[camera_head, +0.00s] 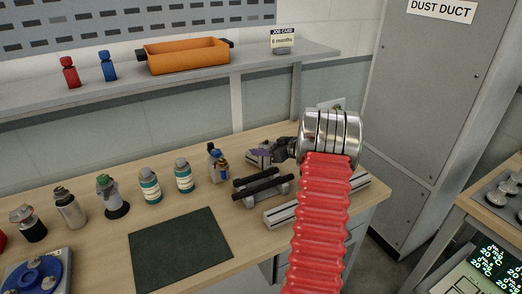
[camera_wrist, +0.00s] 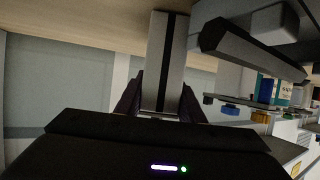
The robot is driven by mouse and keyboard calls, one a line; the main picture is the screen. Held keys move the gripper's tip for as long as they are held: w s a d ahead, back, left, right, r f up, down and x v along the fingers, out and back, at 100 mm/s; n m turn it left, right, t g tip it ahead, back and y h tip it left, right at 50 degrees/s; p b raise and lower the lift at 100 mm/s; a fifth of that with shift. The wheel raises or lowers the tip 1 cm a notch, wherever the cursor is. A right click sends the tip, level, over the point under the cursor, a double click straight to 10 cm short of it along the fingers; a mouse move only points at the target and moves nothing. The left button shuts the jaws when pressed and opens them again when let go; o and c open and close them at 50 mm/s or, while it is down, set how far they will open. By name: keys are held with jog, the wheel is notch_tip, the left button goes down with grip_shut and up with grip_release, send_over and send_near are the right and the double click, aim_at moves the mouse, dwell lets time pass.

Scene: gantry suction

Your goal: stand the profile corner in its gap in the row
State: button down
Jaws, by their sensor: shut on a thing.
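My gripper (camera_head: 284,148) is at the back right of the wooden bench, at the end of my red sleeved arm. In the wrist view my gripper (camera_wrist: 162,95) has its two dark fingers on either side of a grey metal profile with a dark slot, the profile corner (camera_wrist: 172,48). The fingers are shut on it. It reaches away from the fingers toward the bench top, and I cannot tell whether it touches. In the head view a small grey piece (camera_head: 258,155) shows by the fingers, largely hidden. A row of bottles (camera_head: 150,187) stands to the left.
Dark bars (camera_head: 262,183) on grey supports and a long slotted rail (camera_head: 281,216) lie close in front of my gripper. A dark green mat (camera_head: 180,250) lies bare in front. An orange tray (camera_head: 187,61) is on the shelf above.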

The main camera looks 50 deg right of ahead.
jog(key=c, duration=1.2)
grip_release()
jog(key=shift+f, duration=0.1)
jog(key=shift+s+r, duration=0.25)
jog(key=v, duration=1.1)
jog(key=shift+s, duration=0.25)
jog(key=shift+r, duration=0.1)
